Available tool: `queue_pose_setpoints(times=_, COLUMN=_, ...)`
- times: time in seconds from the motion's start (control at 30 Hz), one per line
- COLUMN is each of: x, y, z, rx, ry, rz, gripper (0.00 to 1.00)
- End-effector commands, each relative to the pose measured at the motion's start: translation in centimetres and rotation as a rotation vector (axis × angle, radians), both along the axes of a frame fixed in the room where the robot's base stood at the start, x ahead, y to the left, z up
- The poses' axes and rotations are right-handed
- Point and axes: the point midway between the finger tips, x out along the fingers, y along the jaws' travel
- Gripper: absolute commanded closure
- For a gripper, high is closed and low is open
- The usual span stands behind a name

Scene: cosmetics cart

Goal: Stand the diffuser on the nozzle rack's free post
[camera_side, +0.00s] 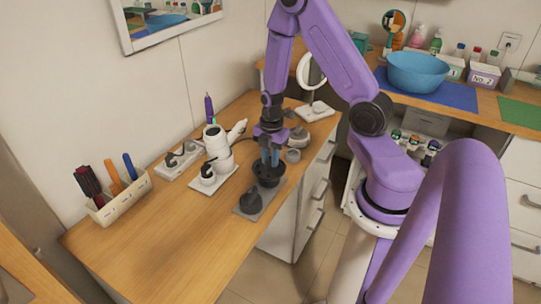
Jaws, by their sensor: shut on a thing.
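The diffuser (267,174) is a dark, bowl-shaped piece, wide and round, in the middle of the side view. My gripper (270,158) points straight down with its fingers shut on the diffuser from above. The nozzle rack (241,209) is a dark grey plate near the table's right edge. A dark nozzle (252,199) stands on its near end. The diffuser is over or at the rack's far end and hides that part, including any post there. I cannot tell whether the diffuser touches the rack.
A white dryer on a stand (217,150) is close left of my gripper. Small grey pieces (298,137) stand just right and behind. A holder with brushes (120,203) is at the far left. The wooden table's near part (170,250) is clear.

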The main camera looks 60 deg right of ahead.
Motion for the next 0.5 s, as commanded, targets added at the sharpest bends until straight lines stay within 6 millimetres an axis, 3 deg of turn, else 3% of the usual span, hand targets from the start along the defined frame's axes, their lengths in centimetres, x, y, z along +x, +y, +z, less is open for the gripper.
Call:
queue_pose_setpoints(times=0.37, x=-0.09, y=-0.06, z=-0.82, rx=-0.001, ry=0.002, rz=-0.001, gripper=1.0)
queue_pose_setpoints(times=0.4, x=-0.08, y=-0.06, z=-0.82, rx=-0.002, ry=0.001, rz=-0.001, gripper=0.69)
queue_pose_setpoints(times=0.47, x=-0.07, y=-0.05, z=-0.8, rx=-0.002, ry=0.001, rz=-0.001, gripper=0.49)
queue_pose_setpoints(times=0.5, x=-0.07, y=-0.05, z=-0.8, rx=-0.002, ry=0.001, rz=-0.001, gripper=0.46)
